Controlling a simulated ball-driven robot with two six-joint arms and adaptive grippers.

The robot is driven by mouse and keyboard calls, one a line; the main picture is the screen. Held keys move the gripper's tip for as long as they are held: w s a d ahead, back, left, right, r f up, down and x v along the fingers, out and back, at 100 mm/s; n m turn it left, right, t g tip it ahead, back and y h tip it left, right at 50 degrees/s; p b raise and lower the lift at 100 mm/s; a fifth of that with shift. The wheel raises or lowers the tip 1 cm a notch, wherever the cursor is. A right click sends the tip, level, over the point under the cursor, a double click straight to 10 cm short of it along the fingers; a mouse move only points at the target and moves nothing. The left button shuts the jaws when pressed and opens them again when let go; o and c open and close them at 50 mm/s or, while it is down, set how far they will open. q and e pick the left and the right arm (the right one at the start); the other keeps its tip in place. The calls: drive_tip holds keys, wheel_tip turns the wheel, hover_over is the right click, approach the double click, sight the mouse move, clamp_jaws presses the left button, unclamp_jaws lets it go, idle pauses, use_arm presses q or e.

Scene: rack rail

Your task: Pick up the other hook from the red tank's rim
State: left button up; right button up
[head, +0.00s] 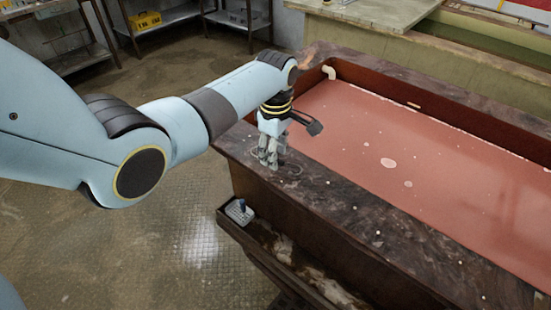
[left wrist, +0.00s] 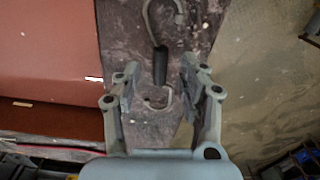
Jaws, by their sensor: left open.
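The red tank (head: 300,185) has a wide dark, stained rim and holds reddish liquid. A hook (left wrist: 160,66) lies flat on the rim in the left wrist view, a grey S-shape with a dark sleeve around its middle. Its larger curl points away from my gripper and its smaller curl lies nearer the palm. In the head view my left gripper (head: 268,160) points down over the rim and partly hides the hook. In the left wrist view my left gripper (left wrist: 159,78) is open, with one finger on each side of the sleeve, apparently apart from it. My right gripper is out of view.
A ledge (head: 285,255) runs along the tank's near side, with a small brush-like item (head: 240,210) on it. A pale pipe end (head: 328,72) sticks out at the tank's far corner. A greenish tank (head: 390,60) stands behind. Floor at left is clear.

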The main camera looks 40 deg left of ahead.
use_arm(q)
drive_tip(key=shift+f, duration=0.5)
drive_tip(key=shift+c, duration=0.3)
clamp_jaws()
drive_tip(key=shift+r, duration=0.15)
